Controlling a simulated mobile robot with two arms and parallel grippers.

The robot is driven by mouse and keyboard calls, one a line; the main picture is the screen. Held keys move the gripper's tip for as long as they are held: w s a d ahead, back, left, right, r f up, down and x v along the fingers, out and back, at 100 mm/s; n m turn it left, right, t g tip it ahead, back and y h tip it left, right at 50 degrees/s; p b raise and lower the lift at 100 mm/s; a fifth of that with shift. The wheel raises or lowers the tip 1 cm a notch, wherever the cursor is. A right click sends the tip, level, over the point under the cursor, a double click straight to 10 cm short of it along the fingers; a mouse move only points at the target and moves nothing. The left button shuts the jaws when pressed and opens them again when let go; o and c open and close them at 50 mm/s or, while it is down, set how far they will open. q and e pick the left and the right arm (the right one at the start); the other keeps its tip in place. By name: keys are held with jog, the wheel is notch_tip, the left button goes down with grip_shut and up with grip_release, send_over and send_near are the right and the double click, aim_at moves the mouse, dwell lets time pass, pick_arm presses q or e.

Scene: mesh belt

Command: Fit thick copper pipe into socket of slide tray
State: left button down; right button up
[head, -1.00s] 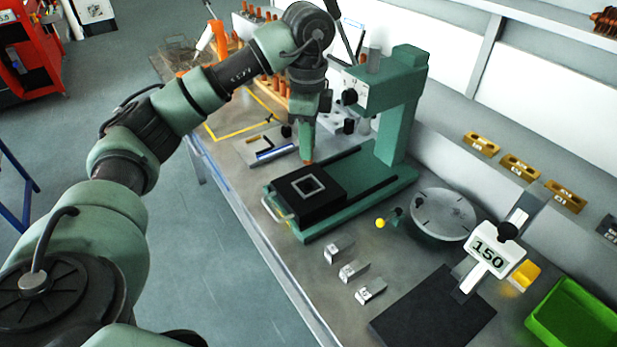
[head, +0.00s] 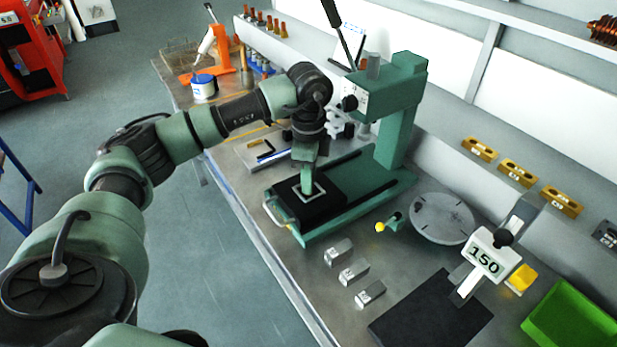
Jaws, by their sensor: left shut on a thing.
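The slide tray (head: 330,203) is a black block with a pale square outline around its socket and a metal handle at its front left. It sits on the base of the green press (head: 396,140). My left gripper (head: 305,184) points down over the socket, at or just above the tray's top. It is shut on the copper pipe, which the fingers hide almost wholly. I cannot tell whether the pipe's lower end is inside the socket. My right gripper is not in view.
The press column and head stand close behind my left arm. A green bin (head: 570,318) is at the lower right.

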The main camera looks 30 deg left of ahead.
pick_arm(q)
jog(key=c, duration=1.4)
grip_release()
jog(key=shift+o, duration=0.5)
notch_tip(320, 180, up, 11)
jog(key=shift+w+r+b, duration=0.1)
jog(key=shift+b, duration=0.6)
jog(key=shift+r, duration=0.5)
